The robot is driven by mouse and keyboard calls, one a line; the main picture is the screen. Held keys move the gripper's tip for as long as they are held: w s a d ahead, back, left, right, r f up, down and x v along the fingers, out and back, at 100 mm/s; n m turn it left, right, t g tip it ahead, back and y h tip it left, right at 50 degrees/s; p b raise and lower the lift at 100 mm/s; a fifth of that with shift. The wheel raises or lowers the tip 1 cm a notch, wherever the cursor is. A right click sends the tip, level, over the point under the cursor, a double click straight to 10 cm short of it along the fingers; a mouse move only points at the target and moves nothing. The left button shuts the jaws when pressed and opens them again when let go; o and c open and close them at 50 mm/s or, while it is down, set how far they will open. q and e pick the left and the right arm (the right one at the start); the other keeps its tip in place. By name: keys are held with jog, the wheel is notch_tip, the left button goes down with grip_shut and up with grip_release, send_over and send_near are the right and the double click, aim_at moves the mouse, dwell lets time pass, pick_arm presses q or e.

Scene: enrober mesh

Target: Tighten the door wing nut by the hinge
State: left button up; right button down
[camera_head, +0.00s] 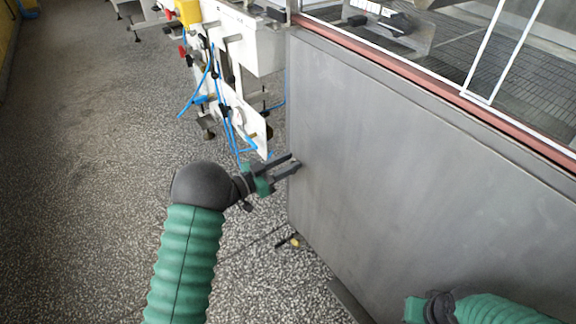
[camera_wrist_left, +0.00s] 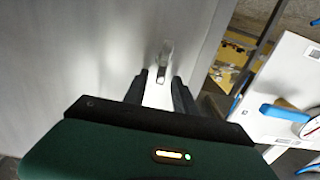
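The grey metal door panel (camera_head: 420,170) fills the right of the head view. My left gripper (camera_head: 292,164) is at the panel's left edge, its two dark fingers apart with nothing seen between them. In the left wrist view, a small upright metal tab (camera_wrist_left: 165,56), which may be the wing nut, stands on the pale panel (camera_wrist_left: 90,50). It lies just beyond the open fingertips of my left gripper (camera_wrist_left: 162,82); I cannot tell whether they touch it. I cannot make out the hinge. My right gripper (camera_head: 415,309) is at the bottom right, its fingers not visible.
A white machine frame (camera_head: 240,105) with blue hoses and red knobs stands left of the panel, close beyond my left gripper. Glazed windows (camera_head: 450,50) sit above the panel. A small yellow and black object (camera_head: 294,241) is low by the panel. The speckled floor (camera_head: 90,180) is clear at left.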

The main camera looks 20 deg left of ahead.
pick_arm(q)
jog(key=shift+c, duration=0.4)
grip_shut()
jog(key=m, duration=0.2)
jog(key=m+p, duration=0.1)
jog(key=shift+s+d+m, duration=0.3)
jog(key=shift+d, duration=0.05)
jog(key=m, duration=0.3)
jog(key=d+f+m, duration=0.1)
jog(key=m, duration=0.2)
jog(key=s+f+m, duration=0.1)
jog(key=m, duration=0.2)
jog(key=shift+d, duration=0.2)
jog(key=m+b, duration=0.1)
jog(key=m, duration=0.1)
jog(key=f+m+b, duration=0.1)
jog(key=m, duration=0.2)
jog(key=shift+s+d+f, duration=0.15)
jog(key=shift+s, duration=0.05)
jog(key=shift+m, duration=0.3)
